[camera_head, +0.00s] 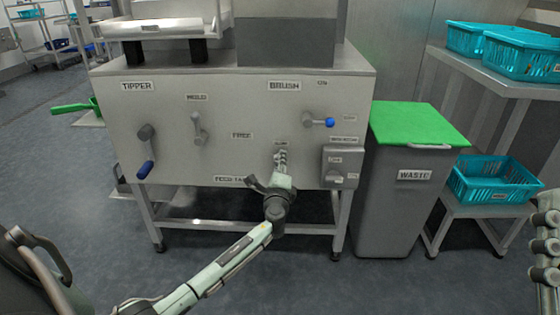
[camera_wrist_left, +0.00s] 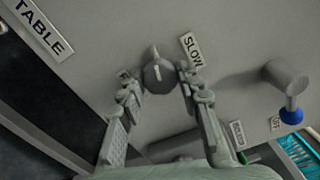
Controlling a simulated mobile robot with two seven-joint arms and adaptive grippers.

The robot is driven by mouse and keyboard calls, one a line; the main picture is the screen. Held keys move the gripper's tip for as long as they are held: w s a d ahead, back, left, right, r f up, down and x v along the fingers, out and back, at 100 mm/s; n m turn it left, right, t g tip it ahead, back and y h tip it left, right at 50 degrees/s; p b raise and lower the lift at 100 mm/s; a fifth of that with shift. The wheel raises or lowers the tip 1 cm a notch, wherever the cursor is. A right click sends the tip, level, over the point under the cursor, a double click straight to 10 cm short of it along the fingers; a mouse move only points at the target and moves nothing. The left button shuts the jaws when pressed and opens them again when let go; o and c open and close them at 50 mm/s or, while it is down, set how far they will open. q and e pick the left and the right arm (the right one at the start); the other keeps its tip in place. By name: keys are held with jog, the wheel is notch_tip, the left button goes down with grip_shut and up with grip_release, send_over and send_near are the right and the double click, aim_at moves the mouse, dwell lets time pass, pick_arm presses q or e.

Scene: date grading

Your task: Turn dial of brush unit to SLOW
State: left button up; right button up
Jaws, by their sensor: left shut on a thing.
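The brush unit's dial (camera_wrist_left: 157,76) is a round grey knob with a short nub and a pale mark, set on the steel panel. In the left wrist view the nub points up. The SLOW label (camera_wrist_left: 193,50) sits up and right of the dial. My left gripper (camera_head: 281,158) reaches the panel's front below the BRUSH label (camera_head: 284,86). Its fingers are closed on the dial from both sides.
A blue-tipped lever (camera_head: 330,122) sticks out up and right of my left gripper. A grey switch box (camera_head: 342,167) is close on its right. Other handles (camera_head: 147,133) are on the panel's left. A grey waste bin (camera_head: 400,215) stands to the right. The floor in front is clear.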

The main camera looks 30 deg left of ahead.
jog(key=w+d+f+g+h+p, duration=0.1)
jog(key=w+f+g+h+p, duration=0.25)
jog(key=f+g, duration=0.7)
pick_arm(q)
jog(key=shift+m+p, duration=2.05)
jog(key=shift+m, duration=5.35)
pick_arm(e)
jog(key=s+d+f+g+h, duration=0.2)
jog(key=s+d+f+g, duration=0.1)
jog(key=d+f, duration=0.3)
jog(key=s+d+f+g+h, duration=0.3)
jog(key=s+d+f, duration=0.1)
jog(key=f, duration=0.6)
jog(key=shift+d+f+m+g, duration=0.3)
jog(key=shift+d+m+g, duration=0.1)
jog(key=shift+d, duration=0.5)
pick_arm(q)
jog(key=o, duration=1.2)
jog(key=shift+c, duration=0.2)
